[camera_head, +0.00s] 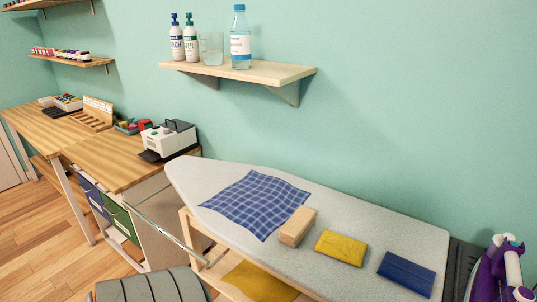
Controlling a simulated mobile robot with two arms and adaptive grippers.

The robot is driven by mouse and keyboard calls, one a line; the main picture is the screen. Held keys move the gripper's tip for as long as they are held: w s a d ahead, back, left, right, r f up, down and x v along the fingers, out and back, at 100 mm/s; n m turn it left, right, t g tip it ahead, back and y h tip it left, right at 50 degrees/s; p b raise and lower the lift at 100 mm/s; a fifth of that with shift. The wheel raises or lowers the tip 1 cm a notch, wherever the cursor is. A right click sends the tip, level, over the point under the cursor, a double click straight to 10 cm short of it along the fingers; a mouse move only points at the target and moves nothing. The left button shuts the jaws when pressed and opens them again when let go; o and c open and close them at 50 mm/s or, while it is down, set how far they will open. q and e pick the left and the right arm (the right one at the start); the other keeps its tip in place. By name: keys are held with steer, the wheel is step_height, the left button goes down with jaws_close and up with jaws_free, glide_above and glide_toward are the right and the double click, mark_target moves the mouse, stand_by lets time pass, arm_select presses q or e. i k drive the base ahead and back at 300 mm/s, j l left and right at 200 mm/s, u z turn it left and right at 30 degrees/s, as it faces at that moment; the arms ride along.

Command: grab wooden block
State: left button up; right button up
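The wooden block (297,227) is a light tan rectangular block. It lies on the grey ironing board (200,176), at the right edge of a blue checked cloth (262,197) and left of a folded yellow cloth (341,247). Its top and near end show, and nothing covers it. Neither of my grippers is in view.
A folded blue cloth (406,273) lies right of the yellow one. A purple and white iron-like object (500,272) stands at the board's right end. A grey ribbed object (150,287) is at the bottom left. A wall shelf (250,72) holds bottles and a glass.

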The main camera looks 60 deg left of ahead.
mark_target(294, 230)
steer(key=u, duration=1.55)
